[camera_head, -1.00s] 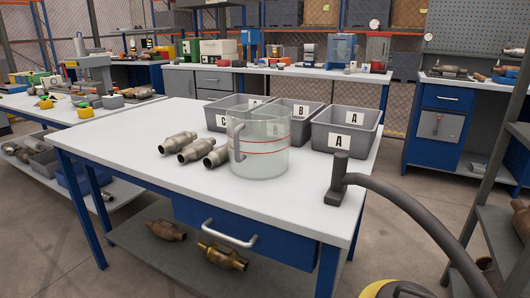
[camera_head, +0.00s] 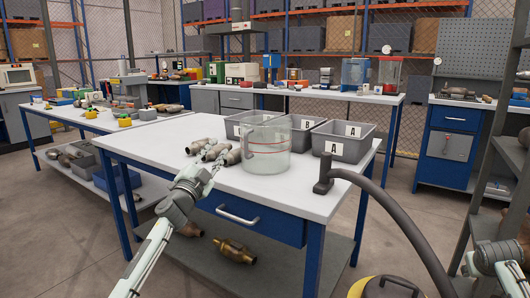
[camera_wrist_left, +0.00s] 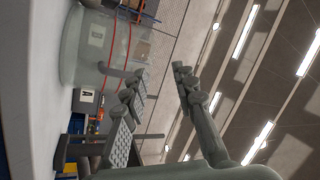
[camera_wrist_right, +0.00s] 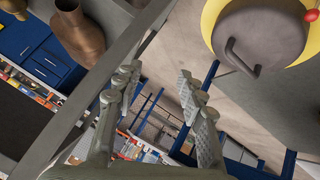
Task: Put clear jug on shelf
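The clear jug (camera_head: 267,148), with red lines around it and its handle on the left, stands upright on the white tabletop (camera_head: 300,192). It also shows in the left wrist view (camera_wrist_left: 88,48). My left gripper (camera_head: 212,170) is in front of the table's near edge, left of the jug and apart from it. In the left wrist view its fingers (camera_wrist_left: 162,82) are spread and empty. My right gripper's fingers (camera_wrist_right: 155,85) are apart and empty in the right wrist view; my right arm is at the head view's lower right. A grey shelf unit (camera_head: 490,190) stands at the right.
Metal converters (camera_head: 215,151) lie left of the jug. Grey bins (camera_head: 343,145) marked with letters stand behind it. A dark hose nozzle (camera_head: 323,180) rests at the table's right corner, its hose curving down to a yellow vacuum (camera_head: 385,288). A brown converter (camera_wrist_right: 78,32) is near my right gripper.

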